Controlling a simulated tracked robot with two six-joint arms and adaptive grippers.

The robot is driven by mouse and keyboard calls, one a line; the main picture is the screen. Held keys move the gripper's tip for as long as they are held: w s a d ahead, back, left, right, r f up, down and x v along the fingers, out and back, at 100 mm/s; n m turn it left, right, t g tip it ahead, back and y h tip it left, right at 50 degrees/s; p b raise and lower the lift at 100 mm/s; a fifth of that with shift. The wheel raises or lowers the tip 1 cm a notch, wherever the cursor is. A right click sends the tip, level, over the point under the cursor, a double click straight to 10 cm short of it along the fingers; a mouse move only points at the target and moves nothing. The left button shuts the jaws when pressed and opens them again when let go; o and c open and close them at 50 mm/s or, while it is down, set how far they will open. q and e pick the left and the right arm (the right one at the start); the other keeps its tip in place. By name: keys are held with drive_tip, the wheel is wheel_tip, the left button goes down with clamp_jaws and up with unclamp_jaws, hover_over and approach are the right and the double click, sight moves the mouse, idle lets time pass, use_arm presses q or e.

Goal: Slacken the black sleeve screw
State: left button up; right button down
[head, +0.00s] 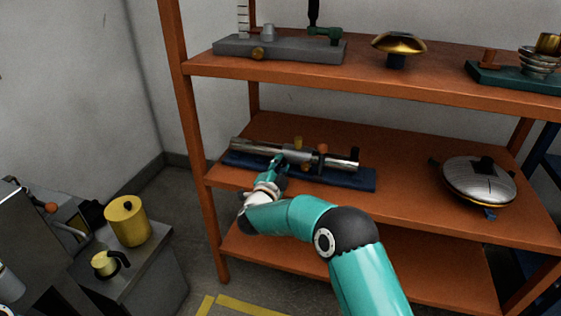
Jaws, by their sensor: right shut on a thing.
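A steel tube (250,147) lies along a dark blue base (345,179) on the middle shelf. A grey sleeve (298,154) sits around the tube, with a yellow knob (299,142) and an orange knob (323,148) on top near it. A black upright piece (355,154) stands at the tube's right end. My right gripper (279,162) is at the front of the sleeve, shut on a small part there, apparently the black sleeve screw. The fingers and wrist hide that screw almost wholly. My left gripper is not in view.
The orange shelf rack's left upright (188,150) stands close left of my right forearm. A domed silver thing (478,183) stands right on the same shelf. The upper shelf (400,81) hangs over the tube. A yellow pot (127,221) stands on a cabinet at lower left.

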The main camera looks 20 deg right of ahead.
drive_tip(key=n+p, duration=0.1)
drive_tip(key=n, duration=0.1)
drive_tip(key=n+p, duration=0.1)
drive_tip(key=n, duration=0.1)
drive_tip(key=n+p, duration=0.1)
drive_tip(key=n, duration=0.1)
drive_tip(key=shift+s+f+n, duration=0.1)
drive_tip(key=shift+f+n, duration=0.2)
drive_tip(key=shift+f, duration=0.1)
drive_tip(key=n+p, duration=0.1)
drive_tip(key=n, duration=0.2)
drive_tip(key=shift+p, duration=0.4)
drive_tip(key=shift+f+n+p, duration=0.15)
drive_tip(key=shift+n+p, duration=0.35)
drive_tip(key=shift+n, duration=1)
drive_tip(key=c, duration=1)
unclamp_jaws()
drive_tip(key=shift+c, duration=0.2)
drive_tip(key=shift+o, duration=0.6)
drive_tip(key=shift+r, duration=0.25)
